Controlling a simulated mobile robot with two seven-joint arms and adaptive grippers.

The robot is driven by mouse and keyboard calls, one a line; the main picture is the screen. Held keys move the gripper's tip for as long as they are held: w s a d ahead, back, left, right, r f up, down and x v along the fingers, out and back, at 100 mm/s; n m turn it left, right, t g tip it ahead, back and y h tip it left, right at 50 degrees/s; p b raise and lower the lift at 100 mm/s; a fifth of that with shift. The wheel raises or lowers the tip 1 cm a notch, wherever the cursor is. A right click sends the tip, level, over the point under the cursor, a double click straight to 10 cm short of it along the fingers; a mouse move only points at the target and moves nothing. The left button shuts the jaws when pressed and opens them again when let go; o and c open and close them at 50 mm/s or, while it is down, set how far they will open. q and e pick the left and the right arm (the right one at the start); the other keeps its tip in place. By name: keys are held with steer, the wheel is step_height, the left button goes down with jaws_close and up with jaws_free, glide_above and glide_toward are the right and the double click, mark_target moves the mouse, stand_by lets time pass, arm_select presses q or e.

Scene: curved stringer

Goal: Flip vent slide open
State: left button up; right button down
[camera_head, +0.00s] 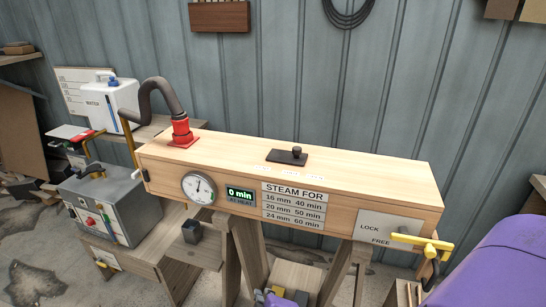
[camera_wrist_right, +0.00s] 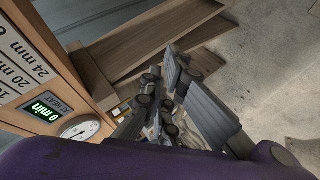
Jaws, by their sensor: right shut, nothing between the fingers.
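The vent slide (camera_head: 287,157) is a small dark plate with an upright dark knob, lying flat on top of the long pale wooden steam box (camera_head: 380,178). No opening shows beside the plate; faint lettering in front of it is too small to read. My right gripper (camera_wrist_right: 166,85) shows in the right wrist view, shut and empty, in front of the box and low, away from the slide. The box's front with the lit timer (camera_wrist_right: 47,108) is at the left of that view. My left gripper is not in view.
A red fitting (camera_head: 182,132) with a dark hose rises from the box's left end. A yellow handle (camera_head: 420,241) sticks out at the right end, beside the LOCK/FREE label. My purple right arm fills the lower right. The box top around the slide is clear.

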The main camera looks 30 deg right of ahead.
steer(key=w+d+r+n+t+h+b, duration=0.1)
steer(key=w+d+r+n+t+h, duration=0.2)
steer(key=w+r, duration=0.8)
steer(key=w+r+m+h, duration=0.1)
steer(key=w+r+h, duration=0.1)
steer(key=r, duration=0.4)
steer(key=w+d+r+g+h+b, duration=0.1)
steer(key=w+r+h, duration=0.1)
steer(key=r, duration=0.4)
steer(key=w+d+r+m+h+b, duration=0.1)
steer(key=w+r+h, duration=0.1)
steer(key=r, duration=0.4)
steer(key=shift+w+d+r+m+h, duration=0.1)
steer(key=shift+d+r+m+h, duration=0.1)
steer(key=shift+r+m+h, duration=0.1)
steer(key=shift+r+g, duration=0.3)
steer(key=shift+r, duration=0.05)
steer(key=shift+d, duration=0.1)
